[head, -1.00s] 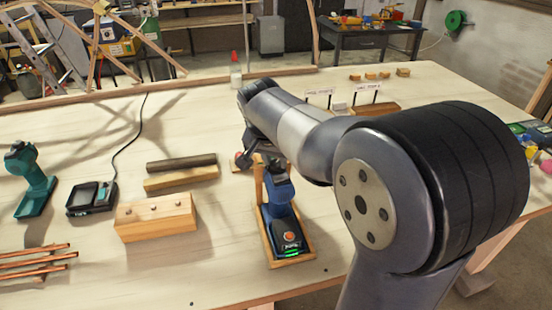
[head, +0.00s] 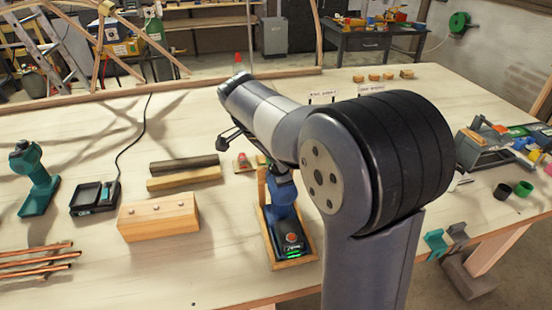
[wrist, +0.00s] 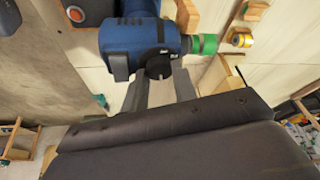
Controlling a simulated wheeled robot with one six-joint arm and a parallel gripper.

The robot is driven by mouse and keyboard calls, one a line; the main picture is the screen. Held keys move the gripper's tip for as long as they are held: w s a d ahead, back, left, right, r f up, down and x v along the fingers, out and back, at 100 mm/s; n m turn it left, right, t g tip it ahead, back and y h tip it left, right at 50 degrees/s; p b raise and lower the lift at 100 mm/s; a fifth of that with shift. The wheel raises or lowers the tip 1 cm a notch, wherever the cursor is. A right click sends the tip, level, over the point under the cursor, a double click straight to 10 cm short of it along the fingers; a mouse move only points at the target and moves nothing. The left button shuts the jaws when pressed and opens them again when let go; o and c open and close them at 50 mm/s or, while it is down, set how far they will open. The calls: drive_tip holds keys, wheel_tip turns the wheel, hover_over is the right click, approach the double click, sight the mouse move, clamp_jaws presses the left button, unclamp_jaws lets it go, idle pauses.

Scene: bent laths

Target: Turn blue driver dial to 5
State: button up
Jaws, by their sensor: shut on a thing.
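The blue driver (head: 284,190) stands upright in a wooden cradle (head: 300,262) near the front of the bench, with an orange button and a green light on its foot. In the wrist view the blue driver (wrist: 140,42) fills the top middle, with a green collar (wrist: 205,44) at its right end. The dark round dial (wrist: 158,68) sits on its near end; its setting is too small to read. My gripper (wrist: 160,80) has its two grey fingers on either side of the dial and is shut on it. In the head view my arm hides most of the gripper.
A wooden block (head: 158,218), a charger (head: 95,197) and a teal driver (head: 37,182) stand left. Copper rods (head: 40,260) lie front left. Dark rings (head: 503,191) and a grey toolbox (head: 482,150) are at right. The bench's front middle is clear.

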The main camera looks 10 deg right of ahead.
idle(0.4)
drive_tip(key=o, duration=1)
